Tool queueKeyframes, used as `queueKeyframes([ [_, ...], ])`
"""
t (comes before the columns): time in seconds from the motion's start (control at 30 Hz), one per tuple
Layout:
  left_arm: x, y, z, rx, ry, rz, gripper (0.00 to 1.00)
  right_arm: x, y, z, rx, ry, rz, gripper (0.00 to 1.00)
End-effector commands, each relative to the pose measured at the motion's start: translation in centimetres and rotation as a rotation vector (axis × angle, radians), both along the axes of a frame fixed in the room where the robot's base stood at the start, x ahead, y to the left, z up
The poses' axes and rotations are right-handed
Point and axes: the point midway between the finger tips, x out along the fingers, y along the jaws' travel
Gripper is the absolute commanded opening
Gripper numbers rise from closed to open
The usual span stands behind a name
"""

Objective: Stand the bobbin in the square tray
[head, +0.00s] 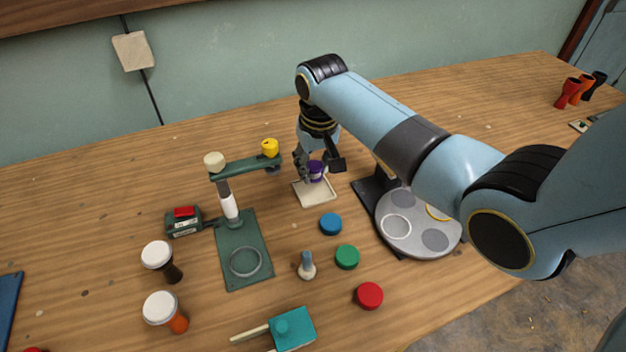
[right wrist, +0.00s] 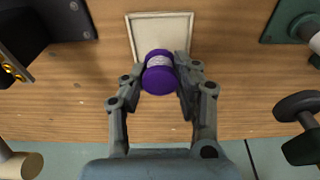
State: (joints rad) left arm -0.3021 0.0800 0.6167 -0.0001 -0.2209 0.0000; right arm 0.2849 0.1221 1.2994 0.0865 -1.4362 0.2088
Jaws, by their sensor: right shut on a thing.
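The bobbin (head: 317,170) is purple with a pale band round its middle. My right gripper (head: 311,172) is shut on it. In the right wrist view the bobbin (right wrist: 159,76) sits between the two fingers (right wrist: 160,72), with its rims and pale band showing. The square tray (head: 318,197) is cream with a low rim and lies on the table under the gripper. In the right wrist view the bobbin overlaps the near part of the tray (right wrist: 160,34). I cannot tell whether it touches the tray floor. My left gripper is not in view.
A green stand (head: 258,268) with an arm and yellow knob (head: 270,147) is left of the tray. A grey round plate (head: 407,244) is to the right. Blue (head: 331,224), green (head: 347,257) and red (head: 369,295) discs lie in front. Drums (head: 158,256) stand front left.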

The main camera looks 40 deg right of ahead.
Motion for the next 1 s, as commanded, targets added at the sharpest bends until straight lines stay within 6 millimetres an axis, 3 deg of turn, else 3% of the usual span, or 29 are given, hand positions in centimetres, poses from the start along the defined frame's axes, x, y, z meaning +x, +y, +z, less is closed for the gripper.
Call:
queueKeyframes([
  [0.13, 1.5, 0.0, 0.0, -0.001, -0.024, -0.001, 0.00, 0.3, 0.1, -1.3, 0.001, 0.003, 0.000, 0.12],
  [0.33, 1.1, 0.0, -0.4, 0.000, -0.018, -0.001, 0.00, 0.3, 0.1, -4.0, 0.001, 0.002, 0.000, 0.12],
  [0.73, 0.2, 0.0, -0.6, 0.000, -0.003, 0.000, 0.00, 0.3, 0.1, -4.6, 0.000, 0.001, 0.000, 0.12],
  [0.77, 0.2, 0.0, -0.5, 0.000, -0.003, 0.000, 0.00, 0.3, 0.1, -4.5, 0.000, 0.000, 0.000, 0.33],
  [0.8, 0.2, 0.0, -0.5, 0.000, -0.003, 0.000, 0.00, 0.3, 0.1, -4.5, 0.000, 0.000, 0.000, 0.38],
  [0.9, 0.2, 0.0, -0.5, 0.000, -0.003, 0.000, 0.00, 0.3, 0.1, -4.4, 0.000, 0.000, 0.000, 0.51],
  [1.0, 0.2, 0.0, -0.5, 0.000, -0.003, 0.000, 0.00, 0.3, 0.1, -4.4, 0.000, 0.000, 0.000, 0.52],
])
